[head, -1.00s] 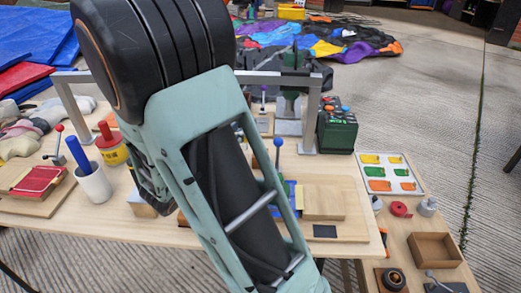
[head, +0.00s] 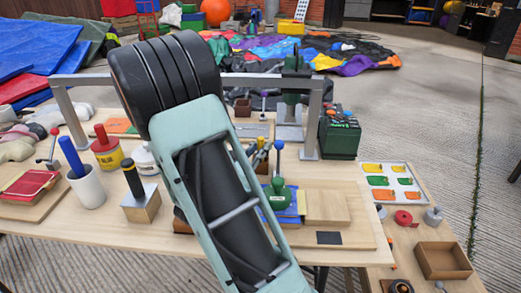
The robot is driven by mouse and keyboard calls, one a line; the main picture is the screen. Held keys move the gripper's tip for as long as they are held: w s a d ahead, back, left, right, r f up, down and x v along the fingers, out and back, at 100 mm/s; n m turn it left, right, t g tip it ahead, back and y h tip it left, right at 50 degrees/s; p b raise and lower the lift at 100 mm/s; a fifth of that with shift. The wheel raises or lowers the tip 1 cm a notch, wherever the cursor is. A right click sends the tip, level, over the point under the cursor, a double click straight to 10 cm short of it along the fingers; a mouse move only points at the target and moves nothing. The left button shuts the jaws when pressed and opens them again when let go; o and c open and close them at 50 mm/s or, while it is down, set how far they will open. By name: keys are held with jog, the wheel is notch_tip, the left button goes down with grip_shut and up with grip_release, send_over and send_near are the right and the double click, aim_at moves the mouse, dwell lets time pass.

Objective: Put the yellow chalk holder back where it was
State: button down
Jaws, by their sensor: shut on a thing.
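My gripper is not visible; my own arm fills the middle of the head view and hides whatever lies behind it. I cannot make out the yellow chalk holder for certain. Small yellow and dark upright pieces (head: 261,154) show just right of my arm, beside a blue-knobbed lever (head: 279,146); they are too small and partly covered to identify. The wooden workbench (head: 70,222) carries these things.
Left of my arm stand a white cup (head: 88,188) with a blue stick, a red-and-yellow pot (head: 107,155) and a black-handled block (head: 142,203). A grey metal frame (head: 312,118) spans the bench. A green box (head: 339,136) stands right. An open wooden tray (head: 441,258) sits lower right.

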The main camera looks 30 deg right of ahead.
jog(key=shift+f, duration=0.2)
jog(key=c, duration=1.9)
grip_release()
jog(key=shift+r, duration=0.1)
jog(key=shift+r, duration=0.15)
jog(key=p+v, duration=0.1)
jog(key=v, duration=0.6)
jog(key=shift+s+a, duration=0.15)
jog(key=shift+a, duration=0.1)
